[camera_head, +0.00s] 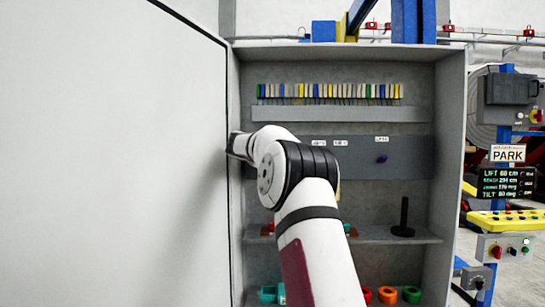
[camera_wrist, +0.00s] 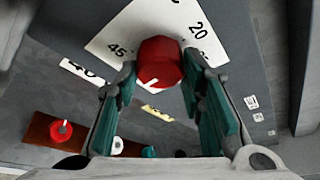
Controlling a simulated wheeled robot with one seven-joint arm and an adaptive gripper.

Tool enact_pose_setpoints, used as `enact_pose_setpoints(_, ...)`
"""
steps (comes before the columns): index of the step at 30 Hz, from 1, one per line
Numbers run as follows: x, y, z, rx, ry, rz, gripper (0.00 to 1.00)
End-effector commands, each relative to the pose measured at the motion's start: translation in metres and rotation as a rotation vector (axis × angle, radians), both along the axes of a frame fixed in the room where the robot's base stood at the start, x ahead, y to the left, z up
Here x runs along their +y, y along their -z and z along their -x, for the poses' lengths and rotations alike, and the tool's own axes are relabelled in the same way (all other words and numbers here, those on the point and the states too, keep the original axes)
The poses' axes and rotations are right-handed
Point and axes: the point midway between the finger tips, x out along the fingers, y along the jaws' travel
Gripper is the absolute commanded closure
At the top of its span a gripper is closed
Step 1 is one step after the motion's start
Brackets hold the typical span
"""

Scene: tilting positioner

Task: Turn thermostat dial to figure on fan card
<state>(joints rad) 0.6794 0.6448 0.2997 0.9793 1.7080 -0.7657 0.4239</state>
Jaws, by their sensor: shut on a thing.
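In the wrist view, a red dial (camera_wrist: 158,62) with a white pointer line sits over a white scale plate (camera_wrist: 120,36). The figures 45 and 20 show on the plate; other marks are hidden by the dial and fingers. My gripper (camera_wrist: 160,66) is shut on the dial, one finger on each side. The pointer slants toward the lower left of the picture. A white card (camera_wrist: 82,70) reading what looks like 40 lies left of the fingers; I cannot tell if it is the fan card. In the head view my arm hides the dial and gripper.
A large pale door (camera_head: 120,150) stands left. Another red knob (camera_wrist: 61,130) shows in the wrist view.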

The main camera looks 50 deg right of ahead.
Motion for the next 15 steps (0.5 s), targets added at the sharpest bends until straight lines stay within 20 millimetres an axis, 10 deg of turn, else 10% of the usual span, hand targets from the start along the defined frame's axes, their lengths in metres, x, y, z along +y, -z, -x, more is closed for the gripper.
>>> enact_pose_setpoints(15, -0.0015, 0.0026, 0.0011, -0.085, 0.005, -0.077, 0.92)
